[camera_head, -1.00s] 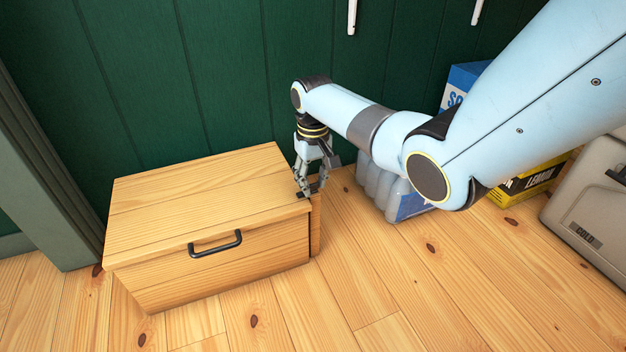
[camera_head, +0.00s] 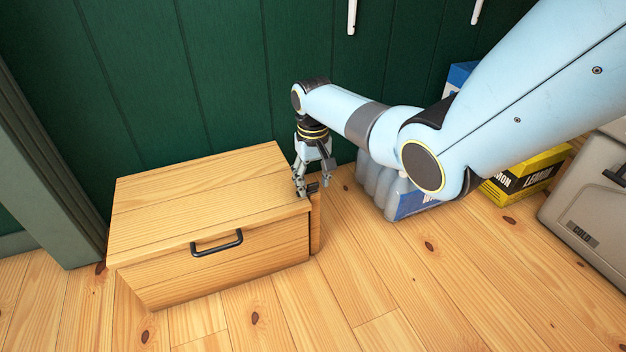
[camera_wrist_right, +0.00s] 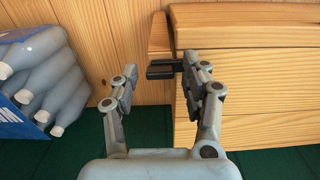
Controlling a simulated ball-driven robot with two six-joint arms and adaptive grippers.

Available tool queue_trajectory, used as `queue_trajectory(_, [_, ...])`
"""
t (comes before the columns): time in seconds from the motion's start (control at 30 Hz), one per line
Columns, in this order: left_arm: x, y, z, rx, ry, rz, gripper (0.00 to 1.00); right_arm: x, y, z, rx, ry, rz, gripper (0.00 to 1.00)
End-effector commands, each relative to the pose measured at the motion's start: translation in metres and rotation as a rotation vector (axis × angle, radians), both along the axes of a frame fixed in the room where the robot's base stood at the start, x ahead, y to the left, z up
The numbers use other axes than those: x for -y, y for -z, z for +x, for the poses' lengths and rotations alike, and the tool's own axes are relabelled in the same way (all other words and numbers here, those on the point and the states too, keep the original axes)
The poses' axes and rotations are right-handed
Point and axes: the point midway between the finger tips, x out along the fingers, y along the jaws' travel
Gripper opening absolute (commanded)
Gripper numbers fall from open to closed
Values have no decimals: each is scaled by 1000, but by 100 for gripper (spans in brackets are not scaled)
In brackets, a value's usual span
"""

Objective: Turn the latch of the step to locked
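The step (camera_head: 190,195) is a wooden box with a black bar handle (camera_head: 216,243) on its front, standing against the green wall. Its small dark latch (camera_wrist_right: 162,71) shows in the right wrist view at the step's edge, sticking out sideways. My right gripper (camera_head: 308,190) is at the step's right edge, pointing down. In the right wrist view the right gripper (camera_wrist_right: 160,88) has its fingers apart, with the latch's bar in the gap by the right-hand finger. I cannot tell whether they touch. The fingers partly hide the latch. My left gripper is out of view.
Wrapped grey bottles (camera_head: 385,190) stand right of the step, also at the left in the right wrist view (camera_wrist_right: 40,75). Behind my right arm are a yellow lemon box (camera_head: 525,175) and a grey cooler (camera_head: 590,205). The floor in front is clear.

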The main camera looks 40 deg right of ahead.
Motion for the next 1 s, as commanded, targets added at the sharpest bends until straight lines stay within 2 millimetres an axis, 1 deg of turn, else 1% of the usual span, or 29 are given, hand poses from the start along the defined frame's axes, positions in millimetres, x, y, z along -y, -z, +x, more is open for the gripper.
queue_trajectory(0.27, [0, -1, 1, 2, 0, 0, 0, 0, -1, 0, 1, -1, 0, 52])
queue_trajectory(0.37, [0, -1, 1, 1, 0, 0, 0, 1, -6, 1, 3, -1, -1, 52])
queue_trajectory(0.47, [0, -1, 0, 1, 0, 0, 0, 1, -22, 1, 4, -2, -1, 52])
queue_trajectory(0.7, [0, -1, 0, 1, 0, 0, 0, 1, -76, 1, 5, -1, -1, 52])
queue_trajectory(0.8, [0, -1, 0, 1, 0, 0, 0, 0, -95, 1, 3, -1, -1, 52])
queue_trajectory(0.9, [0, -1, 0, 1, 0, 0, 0, 0, -109, 1, 2, 0, 0, 52])
queue_trajectory(1.0, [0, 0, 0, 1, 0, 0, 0, 0, -117, 1, 1, 0, 0, 52])
